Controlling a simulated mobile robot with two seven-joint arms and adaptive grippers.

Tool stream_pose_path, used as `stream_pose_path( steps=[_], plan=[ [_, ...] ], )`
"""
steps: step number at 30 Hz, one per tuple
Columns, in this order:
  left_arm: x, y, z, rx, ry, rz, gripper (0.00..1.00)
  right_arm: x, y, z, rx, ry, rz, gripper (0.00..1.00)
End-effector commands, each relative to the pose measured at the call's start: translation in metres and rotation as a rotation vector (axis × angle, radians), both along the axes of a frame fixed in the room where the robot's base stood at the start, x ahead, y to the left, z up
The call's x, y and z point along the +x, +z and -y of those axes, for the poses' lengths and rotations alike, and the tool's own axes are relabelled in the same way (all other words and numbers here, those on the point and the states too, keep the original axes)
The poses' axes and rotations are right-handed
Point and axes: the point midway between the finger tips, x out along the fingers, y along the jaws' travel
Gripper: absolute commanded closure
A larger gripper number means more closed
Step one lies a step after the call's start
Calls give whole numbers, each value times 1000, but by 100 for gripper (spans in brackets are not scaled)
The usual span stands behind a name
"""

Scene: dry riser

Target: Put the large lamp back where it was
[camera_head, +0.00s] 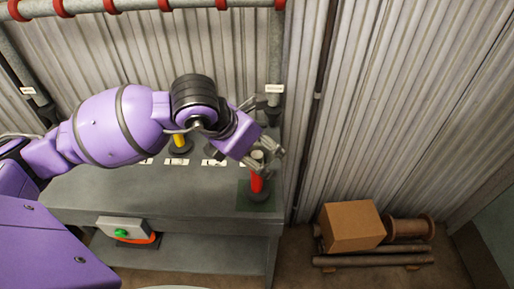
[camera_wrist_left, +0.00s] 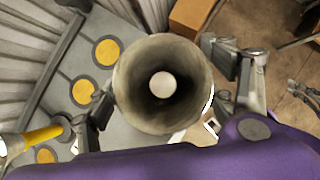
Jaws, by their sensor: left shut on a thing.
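A red upright thing with a grey top (camera_head: 257,184), which I take to be the large lamp, is at the bench's right end, over a dark green square pad (camera_head: 270,203). I cannot tell whether it touches the pad. My left gripper (camera_head: 264,148) is shut on its upper part. In the left wrist view the lamp (camera_wrist_left: 142,95) is a grey round hollow with a pale disc in its middle. The fingers of my left gripper (camera_wrist_left: 172,93) are on both sides of it.
A yellow-topped piece (camera_head: 180,141) on a dark base stands on the grey bench (camera_head: 110,188), with white labels nearby. Several yellow discs (camera_wrist_left: 107,51) show in the wrist view. A box with a green button (camera_head: 123,230) is at the bench front. A cardboard box (camera_head: 351,226) and pipes lie right.

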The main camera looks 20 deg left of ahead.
Motion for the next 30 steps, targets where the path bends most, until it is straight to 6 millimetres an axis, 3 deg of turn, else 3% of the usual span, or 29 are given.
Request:
stream_pose_path(
  steps=[2, 8, 14, 15, 19, 30],
  plan=[
    [-3, -15, 3, -1, -1, -5, 86, -3, -7, 2, -4, -1, -8, 100],
    [-3, -11, 3, -1, 0, 2, 86, 11, 4, 0, -1, -1, 26, 100],
    [-3, -16, 3, -2, 0, 0, 86, 6, -1, 3, -5, -2, 15, 100],
    [-3, -17, 3, 0, 0, -2, 21, 6, -1, 4, -7, -1, 14, 100],
    [-3, -16, 3, 0, 1, -1, 5, 3, -2, 6, -10, 0, 9, 100],
    [-3, -14, 3, 0, 1, 0, 5, 3, -2, 4, -7, 2, 8, 100]
  ],
)
